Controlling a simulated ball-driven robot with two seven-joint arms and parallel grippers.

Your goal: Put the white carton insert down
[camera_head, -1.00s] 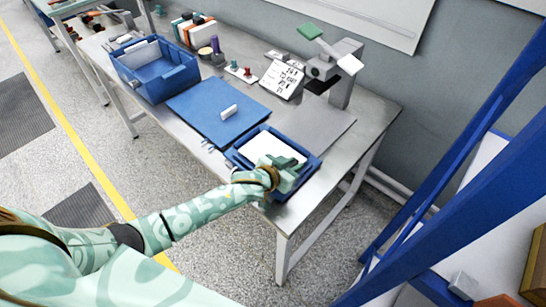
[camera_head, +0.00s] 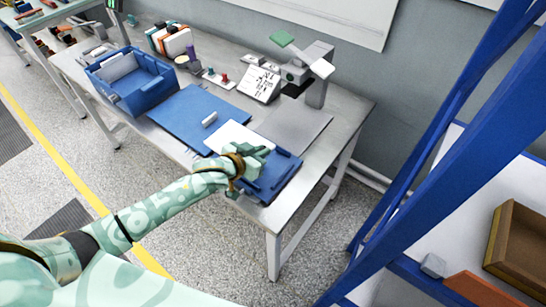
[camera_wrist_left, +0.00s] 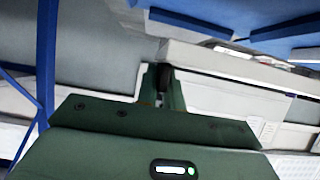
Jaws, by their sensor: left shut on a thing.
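The white carton insert (camera_head: 232,136) is a flat white piece in the head view. My left gripper (camera_head: 250,160) is shut on its near right edge. The insert appears raised, between the blue mat (camera_head: 180,114) and the shallow blue tray (camera_head: 283,172), overlapping the tray's left part. I cannot tell the height of the gap below it. In the left wrist view the left gripper's fingers (camera_wrist_left: 163,88) meet the edge of a pale slab, which looks like the insert (camera_wrist_left: 225,63). The gripper and forearm hide part of the tray. My right gripper is not in view.
A small white block (camera_head: 210,119) lies on the mat. A blue bin (camera_head: 150,92) stands at the table's left. A grey pad (camera_head: 298,124), a printed card stand (camera_head: 259,84) and a grey test device (camera_head: 315,88) are behind. Blue rack posts (camera_head: 430,160) rise at right.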

